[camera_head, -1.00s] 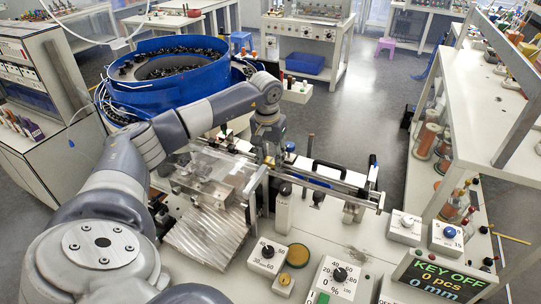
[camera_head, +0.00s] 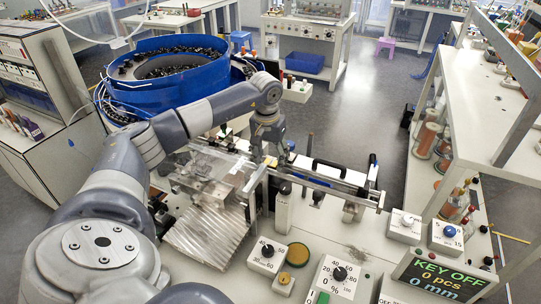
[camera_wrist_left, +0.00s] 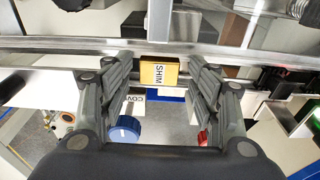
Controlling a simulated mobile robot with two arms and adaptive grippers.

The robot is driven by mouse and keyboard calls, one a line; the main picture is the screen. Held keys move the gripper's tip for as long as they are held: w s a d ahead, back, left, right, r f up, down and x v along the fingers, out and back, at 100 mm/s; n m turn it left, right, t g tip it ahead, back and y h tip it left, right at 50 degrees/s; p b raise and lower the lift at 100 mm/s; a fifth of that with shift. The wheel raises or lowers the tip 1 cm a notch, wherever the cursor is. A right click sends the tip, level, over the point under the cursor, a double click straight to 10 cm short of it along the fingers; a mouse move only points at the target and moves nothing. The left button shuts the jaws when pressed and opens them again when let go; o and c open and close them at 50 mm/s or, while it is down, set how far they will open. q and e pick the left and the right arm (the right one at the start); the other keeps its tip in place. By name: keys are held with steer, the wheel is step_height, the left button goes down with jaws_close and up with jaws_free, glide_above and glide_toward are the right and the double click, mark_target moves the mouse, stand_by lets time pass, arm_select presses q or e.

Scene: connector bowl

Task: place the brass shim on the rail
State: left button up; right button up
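In the left wrist view the brass shim (camera_wrist_left: 159,73), a yellow block marked SHIM, sits at the long metal rail (camera_wrist_left: 70,45), between and slightly beyond my left gripper's fingertips (camera_wrist_left: 160,68). Gaps show on both sides of it, so the fingers are open around it without visible touch. In the head view my left gripper (camera_head: 268,140) points down over the left part of the rail (camera_head: 330,185). A small yellow patch below it is probably the shim (camera_head: 271,161). Whether the shim rests fully on the rail I cannot tell. My right gripper is out of view.
A blue bowl feeder (camera_head: 165,75) stands behind my left arm. A clear cover (camera_head: 210,170) and a ribbed metal chute (camera_head: 208,235) lie left of the rail. Control boxes (camera_head: 267,255) and a display (camera_head: 440,277) stand in front. A shelf rack (camera_head: 500,120) is at right.

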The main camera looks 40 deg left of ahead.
arm_select(q)
steer(key=shift+w+r+b, duration=0.1)
steer(key=shift+r+b, duration=0.2)
steer(key=shift+r, duration=0.4)
step_height(320, 180, up, 11)
steer(key=s+b, duration=0.1)
steer(key=b, duration=0.1)
steer(key=shift+s+d+r+b, duration=0.15)
steer(key=shift+s+d+b, duration=0.05)
steer(key=shift+d+b, duration=0.1)
